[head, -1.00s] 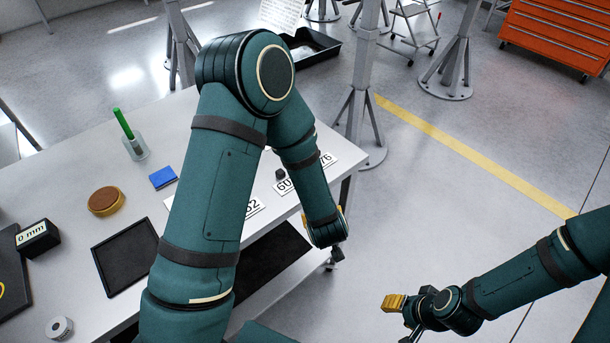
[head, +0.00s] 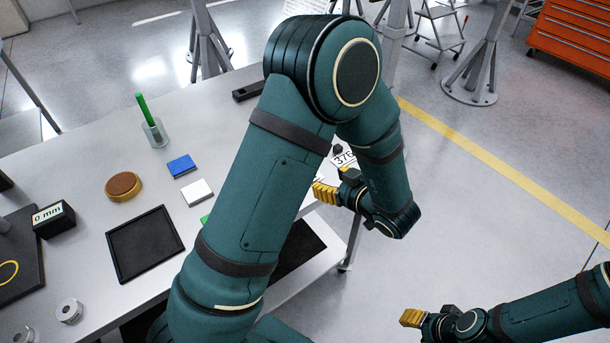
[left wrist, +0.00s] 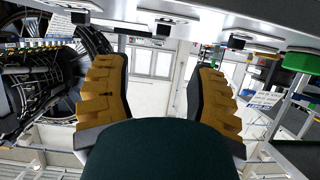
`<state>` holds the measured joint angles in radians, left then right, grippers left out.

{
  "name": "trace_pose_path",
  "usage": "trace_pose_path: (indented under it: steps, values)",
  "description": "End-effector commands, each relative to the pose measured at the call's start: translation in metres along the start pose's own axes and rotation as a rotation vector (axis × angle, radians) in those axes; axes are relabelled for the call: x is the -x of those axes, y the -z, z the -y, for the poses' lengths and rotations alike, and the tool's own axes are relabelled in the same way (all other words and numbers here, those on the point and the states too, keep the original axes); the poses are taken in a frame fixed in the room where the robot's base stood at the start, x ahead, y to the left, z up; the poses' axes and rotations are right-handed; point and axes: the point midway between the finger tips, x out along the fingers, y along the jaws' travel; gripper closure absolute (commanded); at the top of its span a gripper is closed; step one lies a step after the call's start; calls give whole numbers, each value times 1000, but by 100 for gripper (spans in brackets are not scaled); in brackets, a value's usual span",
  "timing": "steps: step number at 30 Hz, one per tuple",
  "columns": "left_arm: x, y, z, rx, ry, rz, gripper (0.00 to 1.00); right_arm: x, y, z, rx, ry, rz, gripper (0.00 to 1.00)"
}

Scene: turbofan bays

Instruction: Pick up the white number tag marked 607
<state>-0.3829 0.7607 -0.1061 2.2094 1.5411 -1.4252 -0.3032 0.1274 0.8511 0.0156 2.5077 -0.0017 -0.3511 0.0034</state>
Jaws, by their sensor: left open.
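The white tag marked 607 cannot be made out now; my left arm covers most of the tag area in the head view. A white tag reading about 37 (head: 344,160), its last digit unclear, shows past the arm at the table's far right edge. My left gripper (head: 325,193) is beside the right table edge, near that tag, with yellow fingertips pointing left. In the left wrist view it (left wrist: 167,70) is open, with nothing between the fingers. My right gripper (head: 413,318) is at the lower right, over the floor and away from the table; its opening is unclear.
The white table (head: 85,165) holds a black tray (head: 148,243), a brown round pad (head: 123,186), blue (head: 181,166) and white (head: 196,192) blocks, a green marker in a cup (head: 153,132) and a 0 mm block (head: 53,219). Open floor lies right.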

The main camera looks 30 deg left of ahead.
Motion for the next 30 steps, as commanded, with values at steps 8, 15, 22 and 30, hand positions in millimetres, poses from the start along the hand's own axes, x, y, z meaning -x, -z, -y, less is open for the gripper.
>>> trace_pose_path:
  steps: [8,15,22,30]
  values:
    - [-50,-1,1,0,2,1,43,-11,1,-4,1,0,-5,53]
    - [-66,0,1,1,0,1,43,-14,2,-5,1,0,-7,53]
    - [-98,3,6,1,2,1,43,-24,3,-9,1,-1,-12,53]
    - [-113,5,5,0,-2,1,43,-26,4,-10,2,-1,-14,53]
